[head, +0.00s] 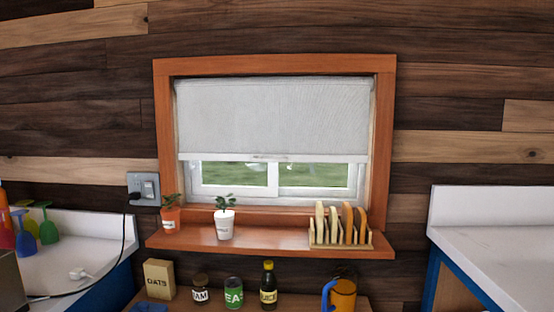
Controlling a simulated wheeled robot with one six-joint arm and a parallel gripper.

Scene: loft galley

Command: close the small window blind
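The small window blind (270,118) is a light grey fabric sheet inside an orange-brown wooden window frame (163,130). It hangs from the top of the frame and covers roughly the upper two thirds of the opening. Its pale bottom bar (265,157) lies level across the window. Below the bar, the white window sash (275,180) shows, with green outdoors behind the glass. My gripper is not in view.
The wooden sill shelf (275,240) juts out below the window. It holds an orange plant pot (170,220), a white plant pot (225,224) and a rack with several upright slices (340,230). Jars and a box (159,279) stand below. White counters flank both sides.

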